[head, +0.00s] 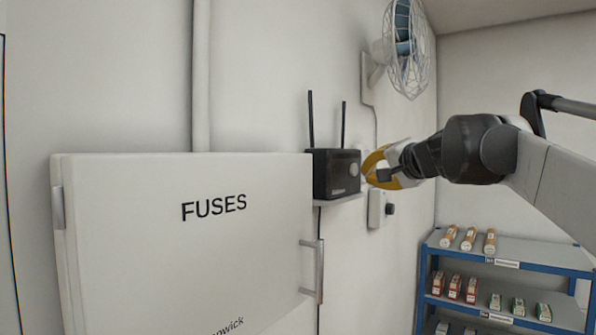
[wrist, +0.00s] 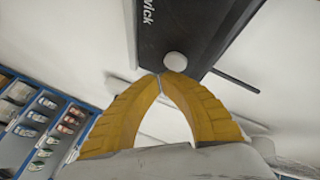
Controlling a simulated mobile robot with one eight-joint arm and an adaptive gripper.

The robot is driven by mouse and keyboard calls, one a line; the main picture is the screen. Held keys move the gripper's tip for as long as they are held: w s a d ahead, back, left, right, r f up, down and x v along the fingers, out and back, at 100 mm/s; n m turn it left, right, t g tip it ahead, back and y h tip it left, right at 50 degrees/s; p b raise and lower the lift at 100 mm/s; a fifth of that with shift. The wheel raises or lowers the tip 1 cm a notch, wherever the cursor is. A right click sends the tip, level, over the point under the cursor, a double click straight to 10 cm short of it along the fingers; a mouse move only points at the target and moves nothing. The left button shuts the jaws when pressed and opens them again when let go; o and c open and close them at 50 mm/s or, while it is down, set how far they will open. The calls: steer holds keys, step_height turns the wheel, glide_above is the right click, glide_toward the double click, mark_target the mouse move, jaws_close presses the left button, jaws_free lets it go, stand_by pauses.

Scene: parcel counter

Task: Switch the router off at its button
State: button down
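The router (head: 337,174) is a black box with two upright antennas on a small wall shelf, right of the fuse box. In the wrist view the router (wrist: 195,30) fills the top middle, and its round pale button (wrist: 175,61) faces my gripper. My gripper (wrist: 160,76) has yellow fingers whose tips meet, with nothing between them. The fingertips are right at the button's lower edge; I cannot tell whether they touch it. In the head view my gripper (head: 370,171) is just right of the router's front face.
A white fuse box (head: 180,240) marked FUSES, with a bar handle (head: 312,270), stands at the left. A wall fan (head: 405,50) is above. A blue shelf rack (head: 510,255) with small boxes is at lower right.

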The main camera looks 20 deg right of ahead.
steer(key=shift+s+d, duration=0.85)
steer(key=shift+s, duration=0.3)
steer(key=shift+s+d, duration=0.8)
steer(key=shift+s, duration=0.3)
